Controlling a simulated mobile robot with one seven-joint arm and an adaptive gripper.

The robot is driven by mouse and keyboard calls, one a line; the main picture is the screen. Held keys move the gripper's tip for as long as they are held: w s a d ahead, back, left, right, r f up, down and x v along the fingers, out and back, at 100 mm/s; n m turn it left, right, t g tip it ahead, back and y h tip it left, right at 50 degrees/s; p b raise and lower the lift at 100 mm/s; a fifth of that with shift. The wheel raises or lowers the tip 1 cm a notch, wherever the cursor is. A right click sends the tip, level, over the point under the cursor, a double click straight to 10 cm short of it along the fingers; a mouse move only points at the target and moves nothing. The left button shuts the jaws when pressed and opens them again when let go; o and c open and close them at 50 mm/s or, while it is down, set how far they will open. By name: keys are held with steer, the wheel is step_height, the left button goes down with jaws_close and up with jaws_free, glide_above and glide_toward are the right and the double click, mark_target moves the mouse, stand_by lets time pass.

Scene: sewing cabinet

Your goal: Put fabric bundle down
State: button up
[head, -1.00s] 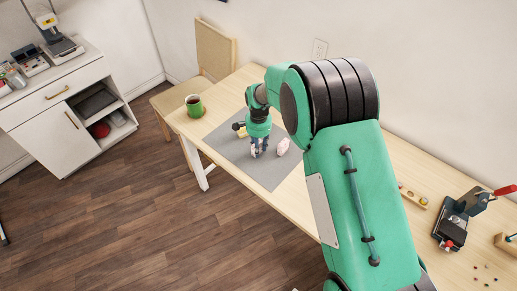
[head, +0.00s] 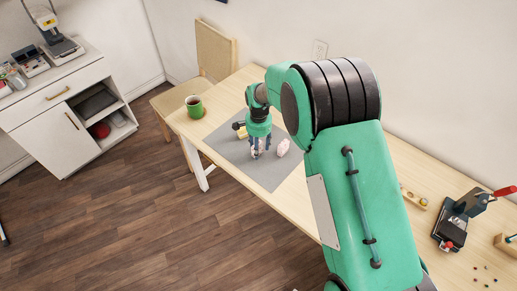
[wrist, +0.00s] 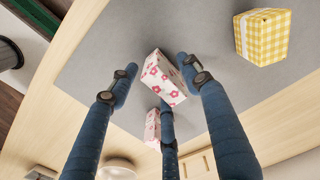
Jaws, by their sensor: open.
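A white fabric bundle with red flowers (wrist: 165,78) is on the grey mat (head: 268,176), between the spread fingers of my gripper (wrist: 160,90) in the wrist view. The fingers are open, with gaps visible at the sides; contact at the lower finger cannot be told. In the head view my gripper (head: 258,154) is low over the mat and mostly hides this bundle. A pink flowered bundle (wrist: 153,124) lies close by, partly behind the lower finger; it also shows in the head view (head: 283,147). A yellow checked bundle (wrist: 263,36) stands apart on the mat.
A green mug (head: 195,106) stands at the table's far left end, near a wooden chair (head: 214,50). A black clamp device (head: 452,228) and small beads (head: 484,267) are at the right. The mat's front part is clear.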

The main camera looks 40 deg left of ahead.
step_height(320, 180, up, 11)
steer(key=p, duration=0.2)
steer(key=shift+r+p, duration=0.2)
steer(key=shift+p, duration=0.15)
stand_by(0.5)
stand_by(0.4)
